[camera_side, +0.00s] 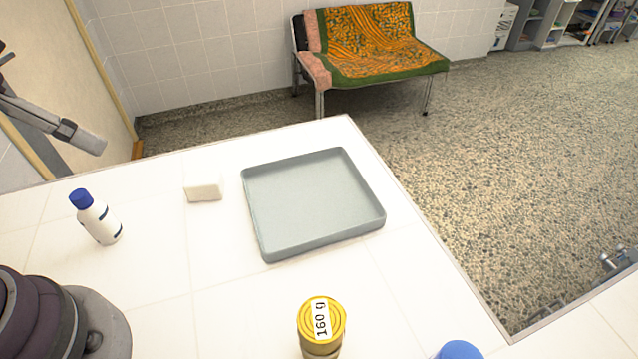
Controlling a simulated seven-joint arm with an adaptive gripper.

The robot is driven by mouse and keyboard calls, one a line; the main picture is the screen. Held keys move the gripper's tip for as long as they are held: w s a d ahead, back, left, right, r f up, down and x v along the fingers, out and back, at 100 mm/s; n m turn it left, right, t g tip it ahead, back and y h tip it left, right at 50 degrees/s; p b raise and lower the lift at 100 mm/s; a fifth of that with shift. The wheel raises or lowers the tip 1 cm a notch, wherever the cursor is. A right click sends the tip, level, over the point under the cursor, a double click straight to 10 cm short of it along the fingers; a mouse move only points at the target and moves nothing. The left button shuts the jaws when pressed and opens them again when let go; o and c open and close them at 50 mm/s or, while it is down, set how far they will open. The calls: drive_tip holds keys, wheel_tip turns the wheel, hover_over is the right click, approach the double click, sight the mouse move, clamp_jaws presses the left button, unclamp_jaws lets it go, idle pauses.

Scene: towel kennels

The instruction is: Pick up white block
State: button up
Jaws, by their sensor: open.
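The white block (203,190) lies on the white tiled table, left of a grey tray and a short gap apart from it. Nothing touches it. My gripper (72,130) shows only in part at the left edge, above and to the left of the block. It is open and well apart from the block. The rest of the gripper is outside the picture.
The shallow grey tray (315,205) is empty. A white bottle with a blue cap (97,218) stands left of the block. A yellow-topped can (321,325) and a blue round object (459,350) are at the front.

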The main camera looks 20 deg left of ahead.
drive_tip(key=n+g, duration=0.6)
drive_tip(key=n, duration=1.8)
hover_over(201, 176)
drive_tip(key=f, duration=1)
drive_tip(key=shift+w, duration=0.4)
drive_tip(key=f, duration=1)
drive_tip(key=shift+s, duration=0.4)
drive_tip(key=shift+r, duration=0.15)
drive_tip(key=c, duration=1.3)
